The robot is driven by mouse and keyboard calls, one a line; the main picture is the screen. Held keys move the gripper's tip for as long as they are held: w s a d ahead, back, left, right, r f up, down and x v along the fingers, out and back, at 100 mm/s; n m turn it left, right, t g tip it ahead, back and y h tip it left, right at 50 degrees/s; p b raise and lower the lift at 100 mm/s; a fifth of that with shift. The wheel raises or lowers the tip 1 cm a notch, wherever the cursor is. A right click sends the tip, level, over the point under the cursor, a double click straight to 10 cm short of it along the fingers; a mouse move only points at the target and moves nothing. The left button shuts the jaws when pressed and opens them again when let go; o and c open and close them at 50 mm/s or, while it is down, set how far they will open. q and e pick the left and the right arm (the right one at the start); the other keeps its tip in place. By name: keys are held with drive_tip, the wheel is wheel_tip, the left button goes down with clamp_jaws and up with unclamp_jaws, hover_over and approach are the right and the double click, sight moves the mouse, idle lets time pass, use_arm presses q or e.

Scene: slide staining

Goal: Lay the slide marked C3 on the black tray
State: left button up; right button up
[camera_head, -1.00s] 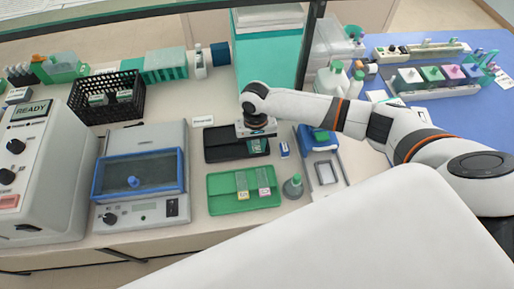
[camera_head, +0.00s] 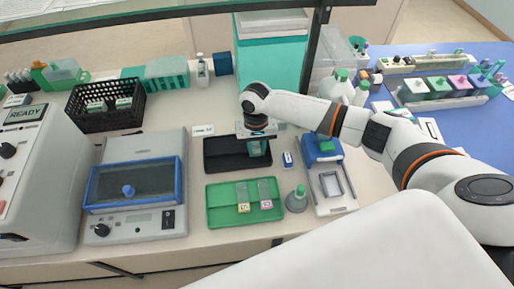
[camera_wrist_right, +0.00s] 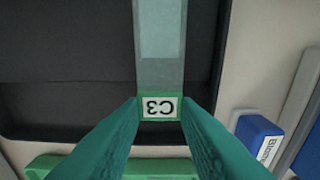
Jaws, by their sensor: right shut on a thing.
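My right gripper (camera_head: 257,153) is over the right part of the black tray (camera_head: 222,153). In the right wrist view its green fingers (camera_wrist_right: 160,112) are shut on the label end of a clear slide (camera_wrist_right: 160,55). The label reads C3, upside down in that view. The slide extends away from the fingers over the tray's dark floor (camera_wrist_right: 65,65). I cannot tell whether it touches the floor. In the head view the fingers mostly hide the slide. My left gripper is not in view.
A green tray (camera_head: 218,216) with two labelled slides lies in front of the black tray. A small blue-and-white box (camera_head: 287,160), a flask (camera_head: 297,200) and a blue-topped device (camera_head: 322,150) stand to the right. A blue-framed machine (camera_head: 135,185) is at left.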

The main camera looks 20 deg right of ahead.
drive_tip(key=shift+f, duration=0.2)
idle(0.6)
drive_tip(key=o, duration=1.1)
drive_tip(key=shift+c, duration=0.2)
wheel_tip(320, 180, up, 12)
drive_tip(key=w+b, duration=0.1)
drive_tip(key=shift+d, duration=0.2)
drive_tip(key=shift+w+f, duration=0.1)
drive_tip(key=shift+f, duration=0.05)
